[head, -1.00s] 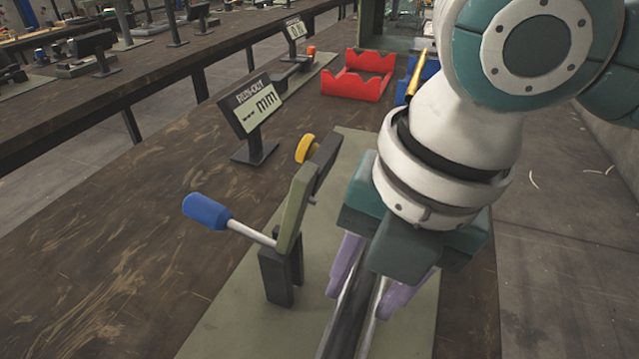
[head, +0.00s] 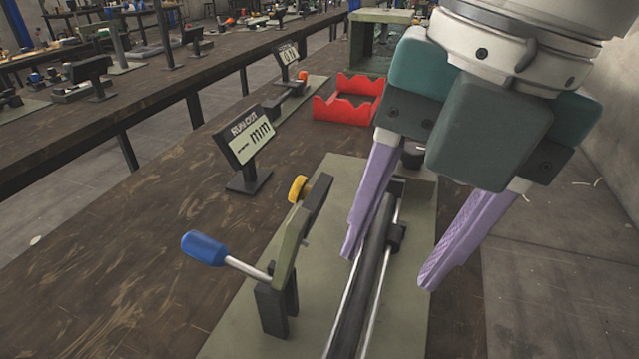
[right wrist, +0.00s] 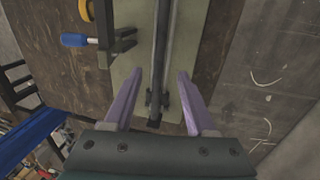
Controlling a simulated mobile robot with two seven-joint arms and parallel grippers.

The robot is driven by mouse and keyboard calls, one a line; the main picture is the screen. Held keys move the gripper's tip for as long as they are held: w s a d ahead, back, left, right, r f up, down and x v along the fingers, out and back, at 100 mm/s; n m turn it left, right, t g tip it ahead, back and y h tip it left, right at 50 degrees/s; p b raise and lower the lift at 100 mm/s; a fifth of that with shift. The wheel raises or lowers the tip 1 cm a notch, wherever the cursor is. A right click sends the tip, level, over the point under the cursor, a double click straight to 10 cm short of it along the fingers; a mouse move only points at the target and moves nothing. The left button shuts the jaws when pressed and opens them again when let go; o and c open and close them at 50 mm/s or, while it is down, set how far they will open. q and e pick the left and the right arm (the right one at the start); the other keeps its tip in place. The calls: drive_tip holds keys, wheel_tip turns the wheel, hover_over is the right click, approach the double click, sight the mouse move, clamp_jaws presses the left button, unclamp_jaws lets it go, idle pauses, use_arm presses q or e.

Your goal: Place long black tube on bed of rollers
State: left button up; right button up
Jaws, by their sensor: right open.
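The long black tube (head: 362,290) lies lengthwise on the bed of rollers (head: 396,236), between two pale metal rods on a green base plate. Its near end runs out of the bottom of the head view. My right gripper (head: 386,268) is open and empty, with its purple fingers apart above the tube. In the right wrist view the tube (right wrist: 161,45) runs between the open fingers (right wrist: 158,85), apart from both. My left gripper is not in view.
A lever with a blue handle (head: 204,247) and a yellow knob (head: 298,188) stands left of the tube. Bare bench lies at left.

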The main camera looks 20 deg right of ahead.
drive_tip(key=s+a+f+m+y, duration=0.1)
drive_tip(key=m, duration=0.3)
drive_tip(key=s+a+f+m+t+y, duration=0.1)
drive_tip(key=a+m, duration=0.1)
drive_tip(key=m, duration=0.2)
drive_tip(key=s+a+f+m+t+y, duration=0.1)
drive_tip(key=a+m, duration=0.1)
drive_tip(key=m, duration=0.2)
drive_tip(key=shift+s+f+m, duration=0.1)
drive_tip(key=shift+f+m, duration=0.2)
drive_tip(key=shift+f, duration=0.1)
drive_tip(key=s+d+f+m+h, duration=0.2)
drive_tip(key=s+d+f+m, duration=0.1)
drive_tip(key=d+m, duration=0.3)
drive_tip(key=s+d+f+m+h, duration=0.2)
drive_tip(key=s+d+m, duration=0.3)
drive_tip(key=m, duration=0.3)
drive_tip(key=shift+d+f+m+h, duration=0.3)
drive_tip(key=shift+d+f+m, duration=0.1)
drive_tip(key=shift+d+f, duration=0.4)
